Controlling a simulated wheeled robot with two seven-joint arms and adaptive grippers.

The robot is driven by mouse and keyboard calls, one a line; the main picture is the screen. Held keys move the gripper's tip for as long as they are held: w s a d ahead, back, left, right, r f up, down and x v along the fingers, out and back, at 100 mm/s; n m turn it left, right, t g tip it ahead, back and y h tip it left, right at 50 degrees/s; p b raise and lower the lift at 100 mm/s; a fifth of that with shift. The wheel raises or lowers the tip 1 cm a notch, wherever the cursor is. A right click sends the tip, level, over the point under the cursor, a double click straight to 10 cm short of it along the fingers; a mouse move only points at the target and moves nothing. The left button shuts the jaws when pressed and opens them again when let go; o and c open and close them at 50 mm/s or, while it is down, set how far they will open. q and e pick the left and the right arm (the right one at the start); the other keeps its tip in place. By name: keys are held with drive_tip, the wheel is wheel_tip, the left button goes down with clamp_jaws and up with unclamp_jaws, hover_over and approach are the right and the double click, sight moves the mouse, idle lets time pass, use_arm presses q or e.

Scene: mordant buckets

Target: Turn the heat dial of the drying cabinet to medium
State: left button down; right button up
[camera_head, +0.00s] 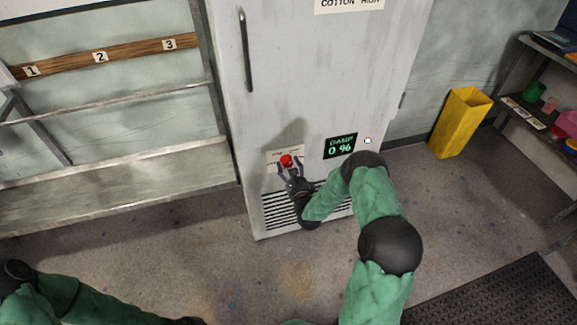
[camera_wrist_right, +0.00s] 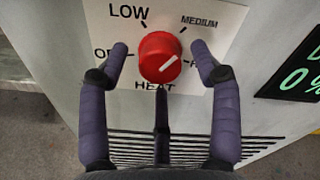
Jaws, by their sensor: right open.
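The drying cabinet (camera_head: 310,65) is a tall pale grey unit with a bar handle. Its red round heat dial (camera_head: 286,161) sits on a white plate low on the front. In the right wrist view the dial (camera_wrist_right: 160,50) is ringed by the words OFF, LOW, MEDIUM and a partly hidden one at right. A white line on the dial slants up to the right; its exact setting is hard to tell. My right gripper (camera_head: 289,170) is open, its fingers on either side of the dial with visible gaps. My left arm shows at the bottom left; its gripper is out of view.
A display (camera_head: 340,146) reads DAMP 0 %, with a small light button (camera_head: 367,141) beside it. A vent grille (camera_head: 285,211) lies below the dial. A yellow bin (camera_head: 460,122) and a shelf stand at right. A numbered wooden rail (camera_head: 120,52) is at left.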

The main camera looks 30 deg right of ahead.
drive_tip(key=v, duration=1.1)
drive_tip(key=s+a+f+n+g+y+p, duration=0.2)
drive_tip(key=a+f+n+g+y, duration=0.15)
drive_tip(key=a+n, duration=0.35)
drive_tip(key=s+a+f+n+g+y+p, duration=0.2)
drive_tip(key=a+f+n+g, duration=0.2)
drive_tip(key=a+n, duration=0.25)
drive_tip(key=s+a+n+g+y+p, duration=0.1)
drive_tip(key=s+a+n+g, duration=0.4)
drive_tip(key=s, duration=0.4)
drive_tip(key=s+a+n+g+y+p, duration=0.1)
drive_tip(key=s+a+n+g+p, duration=0.1)
drive_tip(key=s+a+n+g, duration=0.2)
drive_tip(key=s+a+n, duration=0.3)
drive_tip(key=s+n, duration=0.2)
drive_tip(key=shift+s+a+f+n+g, duration=0.2)
drive_tip(key=shift+s+a+n+g, duration=0.05)
drive_tip(key=shift+a+n+g, duration=0.1)
drive_tip(key=shift+y, duration=0.25)
